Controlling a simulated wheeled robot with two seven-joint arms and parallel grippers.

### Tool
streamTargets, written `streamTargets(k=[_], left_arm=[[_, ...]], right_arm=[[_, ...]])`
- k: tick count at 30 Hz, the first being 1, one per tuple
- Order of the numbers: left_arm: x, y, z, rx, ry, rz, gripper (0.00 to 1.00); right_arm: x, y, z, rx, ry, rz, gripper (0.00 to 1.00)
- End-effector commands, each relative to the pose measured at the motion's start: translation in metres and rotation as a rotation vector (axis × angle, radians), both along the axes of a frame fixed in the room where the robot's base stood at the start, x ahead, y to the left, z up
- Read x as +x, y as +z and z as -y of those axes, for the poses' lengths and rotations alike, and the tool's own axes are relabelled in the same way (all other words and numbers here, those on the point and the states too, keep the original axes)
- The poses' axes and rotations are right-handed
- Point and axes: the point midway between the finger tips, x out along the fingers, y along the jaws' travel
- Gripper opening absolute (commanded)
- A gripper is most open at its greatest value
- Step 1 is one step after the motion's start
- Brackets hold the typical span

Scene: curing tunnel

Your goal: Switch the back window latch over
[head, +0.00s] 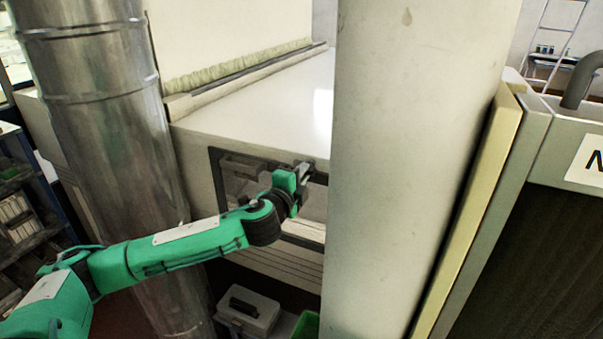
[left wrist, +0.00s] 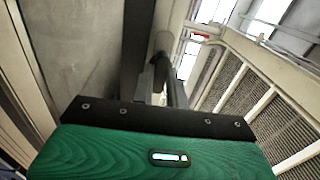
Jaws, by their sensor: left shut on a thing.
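The back window (head: 243,170), a dark-framed pane, sits in the side of the pale cabinet (head: 205,155). My left gripper (head: 306,170) is at the window's upper edge and is shut on the window latch. In the head view the latch is too small and too covered by the gripper to tell its position. In the left wrist view my two fingers (left wrist: 160,82) close on a grey rounded piece (left wrist: 162,42), which looks like the latch handle. My right gripper is in neither view.
A pale pillar (head: 415,150) stands just right of my left gripper and hides the rest of the window. A shiny metal duct (head: 105,120) stands to the left. A grey toolbox (head: 247,310) and a green bin (head: 306,325) lie below.

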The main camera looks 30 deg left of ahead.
Motion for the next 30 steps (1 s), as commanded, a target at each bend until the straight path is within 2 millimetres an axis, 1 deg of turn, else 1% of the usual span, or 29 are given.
streamTargets(k=[3, 12, 13, 16, 25, 28, 30], left_arm=[[0.000, 0.000, 0.000, 0.040, 0.001, -0.004, 0.00], [0.000, -0.001, 0.000, 0.050, 0.001, -0.004, 0.00], [0.000, -0.001, 0.000, 0.050, 0.001, -0.004, 0.17], [0.000, -0.001, 0.000, 0.050, 0.001, -0.004, 0.36], [-0.001, -0.001, 0.000, 0.048, 0.001, -0.004, 0.36], [-0.006, -0.002, 0.000, 0.048, 0.000, -0.003, 0.36], [-0.013, -0.003, 0.000, 0.049, 0.001, -0.003, 0.36]], right_arm=[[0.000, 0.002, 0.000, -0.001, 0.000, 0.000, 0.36], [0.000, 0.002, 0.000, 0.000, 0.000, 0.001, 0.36], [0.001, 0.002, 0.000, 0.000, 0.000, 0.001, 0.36], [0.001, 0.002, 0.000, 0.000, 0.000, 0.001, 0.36], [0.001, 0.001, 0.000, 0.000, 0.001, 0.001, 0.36], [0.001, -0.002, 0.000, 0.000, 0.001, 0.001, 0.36], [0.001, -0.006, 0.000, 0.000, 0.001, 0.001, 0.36]])
